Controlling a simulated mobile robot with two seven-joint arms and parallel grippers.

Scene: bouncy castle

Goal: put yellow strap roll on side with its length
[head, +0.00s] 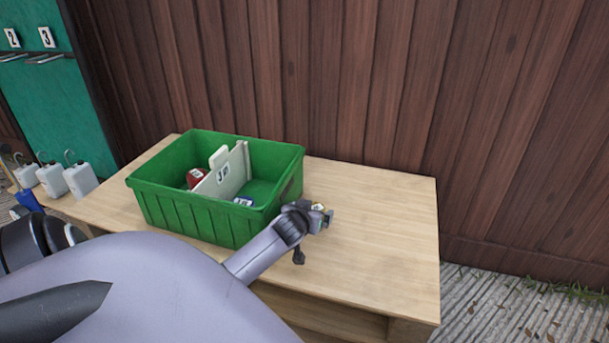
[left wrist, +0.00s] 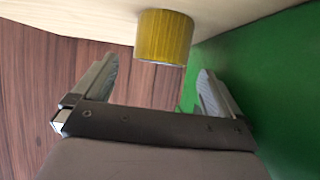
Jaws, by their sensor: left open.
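The yellow strap roll (left wrist: 165,37) stands on the wooden table beside the green crate's wall in the left wrist view, which looks upside down. In the head view only a small bit of it (head: 318,207) shows, mostly hidden by my gripper. My left gripper (head: 328,217) is low over the table, just right of the crate. Its fingers (left wrist: 155,85) are open and empty, with the roll ahead of the gap between them. The green crate (head: 185,215) has a white divider (head: 232,172) with a dark marking. A red roll (head: 195,177) lies left of it, a blue roll (head: 243,201) right.
White canisters (head: 80,179) stand at the left, near a green panel (head: 45,100) with numbered hooks.

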